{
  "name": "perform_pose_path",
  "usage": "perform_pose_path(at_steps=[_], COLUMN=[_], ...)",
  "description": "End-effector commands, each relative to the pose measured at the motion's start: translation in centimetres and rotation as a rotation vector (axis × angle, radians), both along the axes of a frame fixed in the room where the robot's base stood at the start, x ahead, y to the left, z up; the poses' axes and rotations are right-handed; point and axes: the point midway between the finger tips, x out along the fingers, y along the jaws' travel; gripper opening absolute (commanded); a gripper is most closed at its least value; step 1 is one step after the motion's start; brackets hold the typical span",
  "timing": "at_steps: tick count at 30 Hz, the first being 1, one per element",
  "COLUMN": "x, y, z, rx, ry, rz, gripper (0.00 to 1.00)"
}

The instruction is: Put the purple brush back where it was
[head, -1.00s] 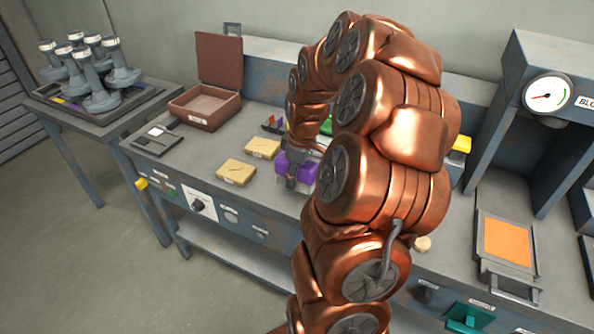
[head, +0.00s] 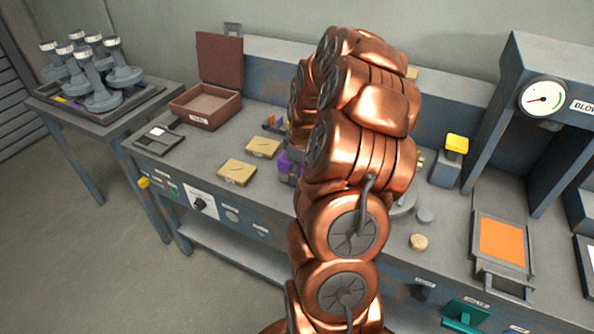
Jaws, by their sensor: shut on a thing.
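A purple thing (head: 286,163), which I take to be the purple brush, shows at the left edge of my copper arm in the head view, low over the bench. My gripper (head: 291,177) is beside it and mostly hidden behind my arm, with only small dark parts showing. It is shut on the purple thing. The grip itself and the lower end of the brush are hidden. A small dark rack (head: 270,128) with orange and purple pieces stands just behind, partly covered by my arm.
Two yellow blocks (head: 238,172) lie left of the gripper on the bench. An open brown box (head: 205,108) stands behind them. A yellow-topped post (head: 446,165) and an orange-plated tray (head: 502,242) are at the right. A side table (head: 60,113) holds several grey stamp-like tools.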

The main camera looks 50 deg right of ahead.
Motion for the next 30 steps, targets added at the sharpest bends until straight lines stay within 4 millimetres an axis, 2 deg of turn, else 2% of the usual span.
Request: perform_pose_path(at_steps=[13,14,15,21,30], x=[0.02,0.02,0.01,0.01,0.0], y=[0.02,0.02,0.01,0.03,0.03], z=[-0.69,-0.58,-0.55,-0.55,-0.4], rx=[-0.001,-0.001,-0.001,-0.001,-0.001], ry=[-0.001,-0.001,-0.001,-0.001,-0.001], rz=[0.0,0.0,0.0,0.001,0.001], gripper=[0.08,0.49,0.53,0.71,0.71])
